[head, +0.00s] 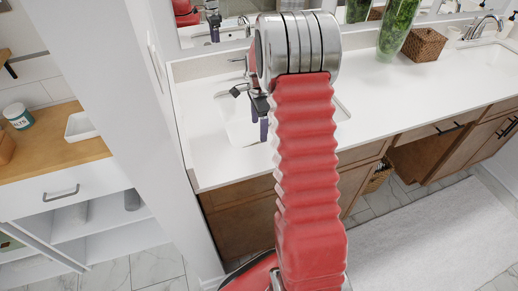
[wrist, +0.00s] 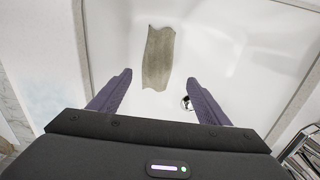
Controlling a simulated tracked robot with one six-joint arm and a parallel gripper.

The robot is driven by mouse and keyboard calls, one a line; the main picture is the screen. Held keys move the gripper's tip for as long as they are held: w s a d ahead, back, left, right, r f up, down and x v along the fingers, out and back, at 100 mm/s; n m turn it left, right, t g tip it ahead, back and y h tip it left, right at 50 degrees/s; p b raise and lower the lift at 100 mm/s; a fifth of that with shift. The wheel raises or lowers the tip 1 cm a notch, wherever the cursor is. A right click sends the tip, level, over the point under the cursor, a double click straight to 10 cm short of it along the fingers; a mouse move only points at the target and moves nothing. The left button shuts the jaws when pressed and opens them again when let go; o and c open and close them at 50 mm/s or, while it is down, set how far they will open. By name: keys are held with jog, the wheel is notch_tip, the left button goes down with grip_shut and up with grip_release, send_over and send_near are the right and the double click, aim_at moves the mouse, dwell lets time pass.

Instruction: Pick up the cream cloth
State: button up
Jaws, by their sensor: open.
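The cream cloth (wrist: 158,58) shows in the wrist view as a greyish-beige, wavy-edged strip lying in the white sink basin (wrist: 208,40). My gripper (wrist: 158,77) is open and empty above the basin. Its two purple fingers point toward the cloth, which lies ahead of the fingertips and between their lines; I see no contact. In the head view my gripper (head: 264,118) hangs over the left sink, partly hidden by my red arm. I cannot make out the cloth there.
The white counter (head: 390,92) runs along the mirror, with a faucet (head: 238,60) behind the left sink. A green plant vase (head: 397,30) and a wicker basket (head: 423,46) stand further right. A white wall end (head: 150,110) is close on the left. A drain (wrist: 186,102) shows beside the right finger.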

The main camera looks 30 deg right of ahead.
jog(key=shift+f, duration=2)
jog(key=shift+s+a+f, duration=0.1)
jog(key=shift+f, duration=1.25)
jog(key=shift+s+f, duration=0.1)
jog(key=shift+f, duration=1.2)
jog(key=shift+c, duration=0.2)
jog(key=c, duration=1.1)
